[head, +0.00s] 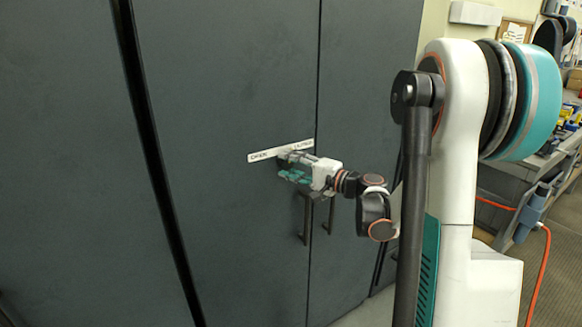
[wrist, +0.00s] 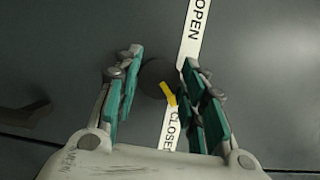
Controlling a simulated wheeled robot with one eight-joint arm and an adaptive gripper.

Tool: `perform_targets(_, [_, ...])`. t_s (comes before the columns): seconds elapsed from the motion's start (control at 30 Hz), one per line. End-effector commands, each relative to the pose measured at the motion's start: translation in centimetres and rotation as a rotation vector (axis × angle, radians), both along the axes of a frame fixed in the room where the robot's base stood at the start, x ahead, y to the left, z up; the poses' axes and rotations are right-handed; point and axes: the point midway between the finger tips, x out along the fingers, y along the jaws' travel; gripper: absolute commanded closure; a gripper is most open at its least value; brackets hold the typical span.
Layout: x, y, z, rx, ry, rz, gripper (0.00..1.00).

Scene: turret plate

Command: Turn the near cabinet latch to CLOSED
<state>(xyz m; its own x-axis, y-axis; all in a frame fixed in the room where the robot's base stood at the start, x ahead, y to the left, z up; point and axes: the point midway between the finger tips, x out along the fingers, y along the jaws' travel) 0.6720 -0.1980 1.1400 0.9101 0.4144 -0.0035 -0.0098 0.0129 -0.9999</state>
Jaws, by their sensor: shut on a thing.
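The near cabinet latch shows in the wrist view as a dark round knob (wrist: 152,72) with a yellow pointer (wrist: 168,94). The pointer slants down and right, toward the CLOSED end of the white label strip (wrist: 189,52). OPEN is at the strip's top there. In the head view the label strip (head: 265,154) lies on the cabinet door, OPEN at left and CLOSED at right. My gripper (head: 283,168) is at the door just below the strip and hides the latch. In the wrist view its teal fingers (wrist: 162,62) are on either side of the knob, shut on it.
Two dark vertical door handles (head: 306,220) hang below my gripper, and one handle (wrist: 28,112) shows at left in the wrist view. Tall grey cabinet doors (head: 225,75) fill the left. A cluttered workbench (head: 545,150) stands at far right.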

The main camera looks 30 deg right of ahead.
Motion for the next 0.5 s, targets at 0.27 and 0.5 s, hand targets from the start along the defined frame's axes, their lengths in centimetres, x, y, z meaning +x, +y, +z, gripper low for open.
perform_targets(0.27, [-0.03,-0.01,-0.08,0.001,0.002,-0.001,0.86])
perform_targets(0.5, [-0.01,-0.02,-0.06,0.002,0.001,-0.001,0.43])
